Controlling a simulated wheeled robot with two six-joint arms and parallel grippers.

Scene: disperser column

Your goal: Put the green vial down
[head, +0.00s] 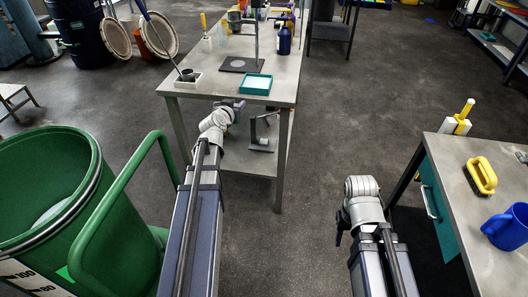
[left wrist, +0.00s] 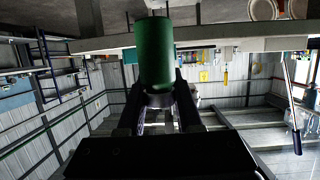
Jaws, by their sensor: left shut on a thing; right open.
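The green vial (left wrist: 154,55) is in the left wrist view, between the fingers of my left gripper (left wrist: 158,98), which is shut on it. In the head view, my left gripper (head: 237,107) is at the front edge of the grey table (head: 215,87), partly hidden behind my own arm. I cannot make out the vial in the head view. My right gripper (head: 339,232) is open, low over the floor to the left of the right-hand bench, and mostly hidden by its wrist.
On the table are a teal-rimmed tray (head: 256,84), a stand with a dark base (head: 240,65), a white holder with a dark cup (head: 188,78) and a blue bottle (head: 284,40). A green bin (head: 45,190) stands left. A bench (head: 480,225) with a yellow brush (head: 481,176) stands right.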

